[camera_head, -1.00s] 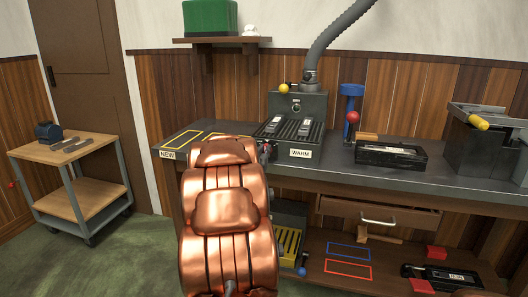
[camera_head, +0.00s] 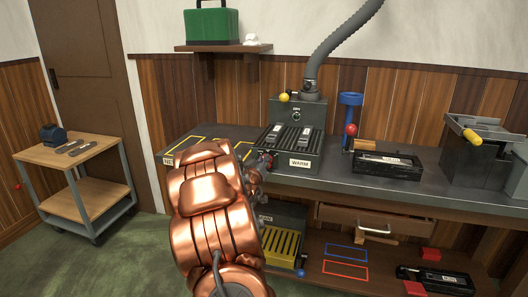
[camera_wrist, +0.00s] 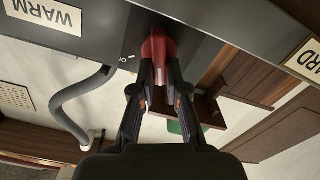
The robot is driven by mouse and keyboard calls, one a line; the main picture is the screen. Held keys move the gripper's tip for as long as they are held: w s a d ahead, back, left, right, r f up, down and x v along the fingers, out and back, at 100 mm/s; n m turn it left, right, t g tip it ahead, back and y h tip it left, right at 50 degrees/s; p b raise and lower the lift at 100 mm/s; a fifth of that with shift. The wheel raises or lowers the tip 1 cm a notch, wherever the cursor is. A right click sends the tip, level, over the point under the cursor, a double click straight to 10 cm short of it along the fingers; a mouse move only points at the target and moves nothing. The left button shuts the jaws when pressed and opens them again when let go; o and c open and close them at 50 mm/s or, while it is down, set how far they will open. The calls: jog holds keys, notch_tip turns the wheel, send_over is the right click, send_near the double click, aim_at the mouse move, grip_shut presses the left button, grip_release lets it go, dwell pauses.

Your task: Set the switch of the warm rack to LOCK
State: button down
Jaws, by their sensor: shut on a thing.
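The warm rack (camera_head: 314,150) is a dark ribbed unit on the bench, with a WARM label (camera_head: 300,163) on its front. It also shows upside down in the wrist view, with its label (camera_wrist: 43,14) at upper left. A red switch knob (camera_wrist: 158,46) sits on the rack's side face. My gripper (camera_wrist: 160,62) is shut on this knob, one finger on each side. Small white lettering beside the knob is partly hidden and I cannot read the setting. In the head view my gripper (camera_head: 262,164) is at the rack's left side, partly behind my copper arm.
Two dark pieces lie on the rack's top. A grey hose (camera_head: 335,45) rises behind it. A blue post with a red ball (camera_head: 351,130) and a black labelled box (camera_head: 388,165) stand to the right. A drawer (camera_head: 375,218) is below. Left of the bench is a trolley (camera_head: 68,155).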

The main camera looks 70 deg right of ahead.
jog(key=shift+w+f+n+p, duration=0.1)
jog(key=shift+w+n+p, duration=0.05)
jog(key=shift+n+p, duration=1.3)
jog(key=shift+w+f+n+p, duration=0.15)
jog(key=shift+n+p, duration=0.9)
jog(key=shift+n, duration=0.7)
jog(key=c, duration=1.2)
grip_release()
jog(key=shift+s+a, duration=0.2)
jog(key=shift+a, duration=1.7)
jog(key=shift+s+a, duration=0.2)
jog(key=shift+a, duration=1.65)
